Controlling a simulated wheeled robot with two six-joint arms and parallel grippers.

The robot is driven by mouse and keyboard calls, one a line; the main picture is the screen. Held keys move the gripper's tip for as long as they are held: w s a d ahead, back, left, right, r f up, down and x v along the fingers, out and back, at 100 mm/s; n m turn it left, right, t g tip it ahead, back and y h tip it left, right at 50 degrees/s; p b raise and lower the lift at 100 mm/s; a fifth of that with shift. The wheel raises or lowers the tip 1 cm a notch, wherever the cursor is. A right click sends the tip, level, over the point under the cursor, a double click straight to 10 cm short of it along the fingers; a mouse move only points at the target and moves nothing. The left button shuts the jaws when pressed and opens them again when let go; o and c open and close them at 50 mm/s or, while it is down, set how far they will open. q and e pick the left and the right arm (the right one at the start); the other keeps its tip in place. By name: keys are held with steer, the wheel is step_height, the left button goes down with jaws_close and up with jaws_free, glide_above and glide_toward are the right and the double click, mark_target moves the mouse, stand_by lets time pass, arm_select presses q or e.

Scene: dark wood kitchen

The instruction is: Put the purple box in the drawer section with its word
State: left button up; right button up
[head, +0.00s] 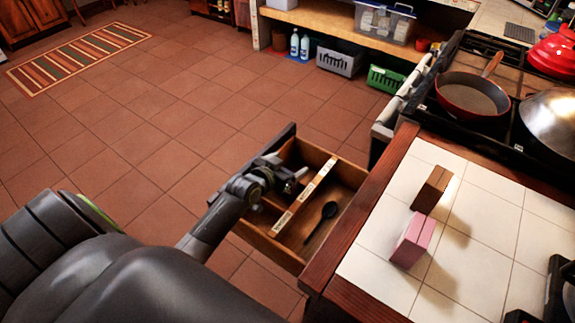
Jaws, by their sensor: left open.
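A pink-purple box (413,240) stands on the white tiled counter (375,275), near the counter's left edge. A brown box (432,190) stands just behind it. The wooden drawer (345,175) under the counter is pulled out. It has a divider (302,206) and small pale labels whose words are too small to read. A black spoon (321,222) lies in the section nearer the counter. My left gripper (290,182) is open at the drawer's front side, over or against its front panel. I cannot tell whether it touches it. My right gripper is not in view.
A stove with a red pan (473,94) and a domed metal lid (551,122) stands behind the counter. Dark items sit at the lower right edge. A shelf with grey (339,61) and green (386,79) baskets is at the back.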

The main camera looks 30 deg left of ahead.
arm_select(q)
steer(key=p+v, duration=0.3)
steer(key=v, duration=0.4)
steer(key=shift+s+p, duration=0.25)
steer(key=shift+p, duration=0.05)
